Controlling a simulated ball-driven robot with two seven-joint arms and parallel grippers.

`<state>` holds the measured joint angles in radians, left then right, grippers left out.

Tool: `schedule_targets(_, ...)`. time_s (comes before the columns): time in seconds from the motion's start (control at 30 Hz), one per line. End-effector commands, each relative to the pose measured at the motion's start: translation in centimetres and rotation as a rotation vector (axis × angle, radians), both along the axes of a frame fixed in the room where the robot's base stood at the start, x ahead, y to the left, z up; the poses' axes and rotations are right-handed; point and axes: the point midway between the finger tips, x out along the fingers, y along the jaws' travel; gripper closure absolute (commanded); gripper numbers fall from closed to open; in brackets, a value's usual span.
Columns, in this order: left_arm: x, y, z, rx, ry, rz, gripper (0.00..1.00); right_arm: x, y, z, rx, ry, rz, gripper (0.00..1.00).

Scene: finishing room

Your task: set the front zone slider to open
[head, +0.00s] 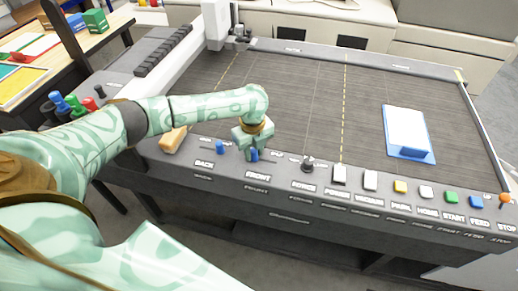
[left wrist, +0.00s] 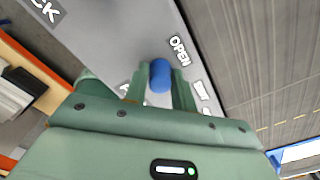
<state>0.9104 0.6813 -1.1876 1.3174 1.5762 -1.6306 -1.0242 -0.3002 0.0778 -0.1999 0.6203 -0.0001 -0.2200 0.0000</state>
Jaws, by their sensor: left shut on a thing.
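The blue front zone slider knob (head: 254,155) stands above the FRONT label on the near panel of the table. My left gripper (head: 250,148) reaches down onto it, with the fingers partly hidden by the hand. In the left wrist view the blue knob (left wrist: 160,75) sits between the two green fingertips of my left gripper (left wrist: 160,90), which are shut on it. A second, partly hidden label lies lower right. The slider's slot is hidden. My right gripper is not in view.
The blue BACK slider knob (head: 220,146) is close on the left, beside a wood-coloured block (head: 173,139). A black FORCE knob (head: 307,164) and several coloured buttons run to the right. A blue-clipped white pad (head: 407,130) lies on the dark bed (head: 280,90).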

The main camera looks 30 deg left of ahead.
Motion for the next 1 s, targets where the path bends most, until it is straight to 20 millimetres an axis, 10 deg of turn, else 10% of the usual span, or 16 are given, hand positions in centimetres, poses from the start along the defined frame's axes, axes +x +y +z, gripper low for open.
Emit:
schedule_targets(0.07, 0.0, 0.3, -0.1, 0.009, 0.001, 0.001, 1.0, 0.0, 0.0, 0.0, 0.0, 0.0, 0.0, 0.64)
schedule_targets(0.1, 0.0, 0.3, -0.1, 0.009, 0.001, 0.001, 0.71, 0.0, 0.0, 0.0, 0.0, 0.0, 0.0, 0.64)
schedule_targets(0.2, 0.0, 0.3, -0.1, 0.009, 0.001, 0.001, 0.52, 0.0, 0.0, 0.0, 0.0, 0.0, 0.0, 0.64)
schedule_targets(0.57, 0.1, 0.2, 0.9, 0.004, -0.001, 0.001, 0.52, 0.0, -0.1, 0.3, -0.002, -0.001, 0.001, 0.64)
schedule_targets(1.0, 0.1, 0.3, 12.0, 0.006, -0.004, 0.002, 0.52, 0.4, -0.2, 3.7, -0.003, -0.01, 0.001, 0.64)
